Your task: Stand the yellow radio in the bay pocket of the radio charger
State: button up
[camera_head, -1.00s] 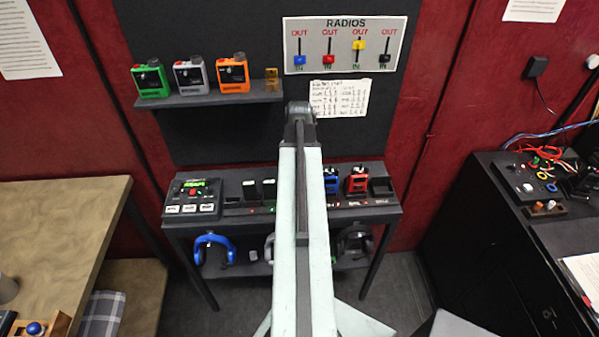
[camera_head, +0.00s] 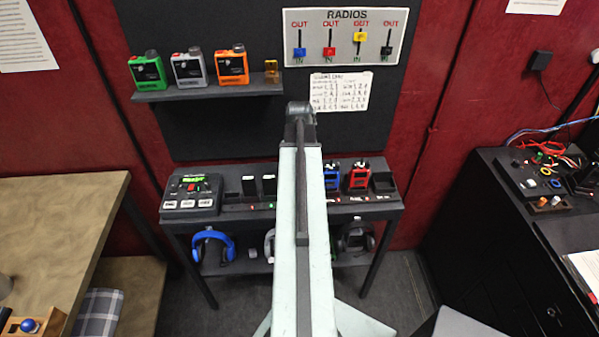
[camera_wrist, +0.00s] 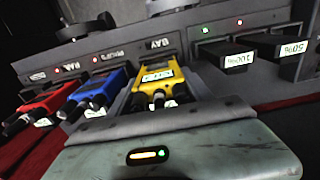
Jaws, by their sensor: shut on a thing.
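The yellow radio (camera_wrist: 157,84) is between the fingers of my gripper (camera_wrist: 157,72) in the wrist view, with its knobs toward the camera. My gripper is shut on it. The radio charger (camera_wrist: 110,55) lies behind it, and the radio lines up with the part labelled BAY (camera_wrist: 157,44), seen upside down. I cannot tell whether its base is inside the bay pocket. In the head view the charger (camera_head: 240,207) stands on a dark bench; my arm hides its middle, my gripper and the yellow radio.
A blue radio (camera_wrist: 88,92) and a red radio (camera_wrist: 45,106) stand beside the yellow one. Black packs with percentage labels (camera_wrist: 235,52) sit on its other side. In the head view, green, grey and orange radios (camera_head: 232,68) stand on a shelf above. An empty-looking pocket (camera_head: 383,182) is at the charger's right end.

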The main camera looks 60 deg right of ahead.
jog(key=shift+f+b, duration=0.7)
jog(key=shift+f, duration=0.1)
jog(key=o, duration=1.6)
jog(key=shift+r, duration=0.1)
notch_tip(320, 180, up, 8)
jog(key=p, duration=0.8)
